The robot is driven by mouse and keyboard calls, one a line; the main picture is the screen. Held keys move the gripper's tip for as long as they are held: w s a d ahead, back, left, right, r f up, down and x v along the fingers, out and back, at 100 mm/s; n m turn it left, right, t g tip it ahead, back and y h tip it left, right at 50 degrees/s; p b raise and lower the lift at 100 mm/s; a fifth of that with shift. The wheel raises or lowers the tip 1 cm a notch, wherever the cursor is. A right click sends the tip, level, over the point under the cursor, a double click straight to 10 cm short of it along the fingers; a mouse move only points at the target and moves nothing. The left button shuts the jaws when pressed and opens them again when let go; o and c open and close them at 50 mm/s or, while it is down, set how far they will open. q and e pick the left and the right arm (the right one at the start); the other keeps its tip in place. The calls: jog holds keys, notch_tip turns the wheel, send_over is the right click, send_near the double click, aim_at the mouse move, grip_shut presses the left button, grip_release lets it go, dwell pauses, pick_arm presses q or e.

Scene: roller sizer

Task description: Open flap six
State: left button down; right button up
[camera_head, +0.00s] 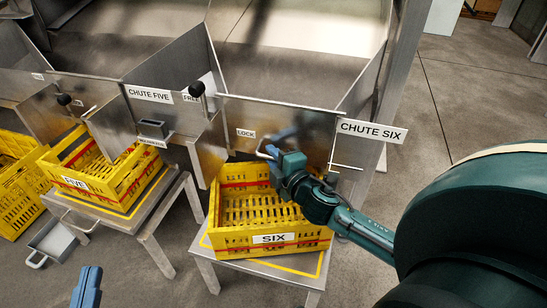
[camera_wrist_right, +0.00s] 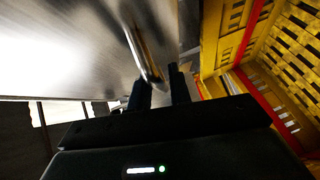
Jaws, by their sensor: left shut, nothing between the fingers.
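The metal flap of chute six (camera_head: 285,118) hangs at the front of its chute, left of the "CHUTE SIX" sign (camera_head: 372,131). A black-knobbed lever (camera_head: 196,89) stands by the "FREE" label; a "LOCK" label (camera_head: 246,133) is on the flap side. My right gripper (camera_head: 272,156) is at the flap's bar handle (camera_head: 264,152). In the right wrist view the handle (camera_wrist_right: 143,50) reaches between the tips of the parted fingers (camera_wrist_right: 161,85); contact is unclear. My left gripper (camera_head: 87,287) is shut and empty, low at the left, away from the chutes.
Yellow crate six (camera_head: 275,239) sits on a stand below the flap, close under my right arm. Crate five (camera_head: 75,184) is on its own stand to the left. A grey scoop-like tray (camera_head: 52,240) lies on the floor. Open floor is at the right.

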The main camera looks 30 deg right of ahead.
jog(key=shift+c, duration=0.3)
grip_shut()
